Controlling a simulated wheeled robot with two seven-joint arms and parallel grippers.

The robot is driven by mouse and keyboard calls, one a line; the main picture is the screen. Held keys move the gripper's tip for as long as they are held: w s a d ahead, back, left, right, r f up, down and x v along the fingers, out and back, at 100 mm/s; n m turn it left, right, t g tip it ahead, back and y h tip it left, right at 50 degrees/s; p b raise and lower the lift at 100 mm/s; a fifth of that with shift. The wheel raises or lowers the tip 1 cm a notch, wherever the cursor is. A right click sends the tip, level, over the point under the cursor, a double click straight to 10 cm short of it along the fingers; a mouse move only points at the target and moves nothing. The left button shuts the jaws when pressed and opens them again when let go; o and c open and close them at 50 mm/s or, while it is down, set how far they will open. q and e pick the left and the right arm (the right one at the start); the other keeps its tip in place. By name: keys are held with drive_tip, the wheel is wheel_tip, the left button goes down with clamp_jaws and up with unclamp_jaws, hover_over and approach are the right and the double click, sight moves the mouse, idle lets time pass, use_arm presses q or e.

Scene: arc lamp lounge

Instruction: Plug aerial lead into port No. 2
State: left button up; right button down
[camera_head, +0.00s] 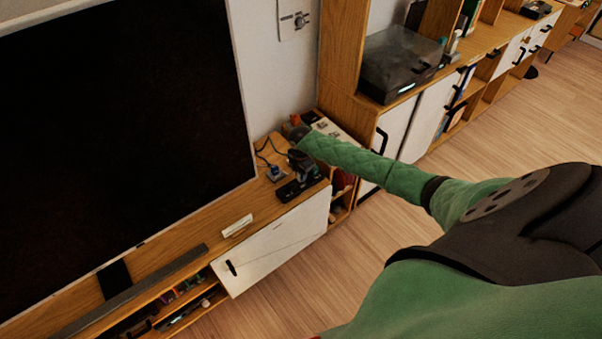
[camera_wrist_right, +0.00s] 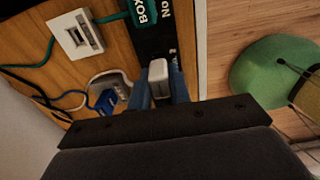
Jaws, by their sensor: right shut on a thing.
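My right gripper (camera_wrist_right: 160,88) is shut on a pale grey-white plug (camera_wrist_right: 158,72), which I take to be the aerial lead's. In the head view the gripper (camera_head: 303,164) is over the wooden console beside the black box (camera_head: 290,190). In the wrist view the black box (camera_wrist_right: 150,42) bears a green "BOX" label and white "No" lettering. A small "2" shows beside the plug's far end. The plug's tip is at the box's near edge; I cannot tell whether it is inside a port. My left gripper is not in view.
A blue connector (camera_wrist_right: 107,101) on a cable lies left of the gripper. A white socket unit (camera_wrist_right: 76,35) with a teal cable is behind it. A large dark television (camera_head: 120,130) stands along the console. A white remote-like object (camera_head: 237,226) lies in front.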

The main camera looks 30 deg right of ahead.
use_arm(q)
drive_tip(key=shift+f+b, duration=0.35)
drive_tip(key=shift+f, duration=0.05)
use_arm(e)
drive_tip(key=shift+f, duration=0.95)
drive_tip(key=c, duration=1.2)
unclamp_jaws()
drive_tip(key=shift+r, duration=0.3)
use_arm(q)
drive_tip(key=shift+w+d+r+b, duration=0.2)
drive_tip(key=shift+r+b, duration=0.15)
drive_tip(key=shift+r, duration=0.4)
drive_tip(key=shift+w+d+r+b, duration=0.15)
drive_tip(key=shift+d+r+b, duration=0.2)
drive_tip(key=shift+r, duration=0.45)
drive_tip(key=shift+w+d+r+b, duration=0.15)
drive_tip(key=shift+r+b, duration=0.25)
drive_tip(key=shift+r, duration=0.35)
use_arm(e)
drive_tip(key=shift+r, duration=3.65)
drive_tip(key=shift+a+f, duration=0.1)
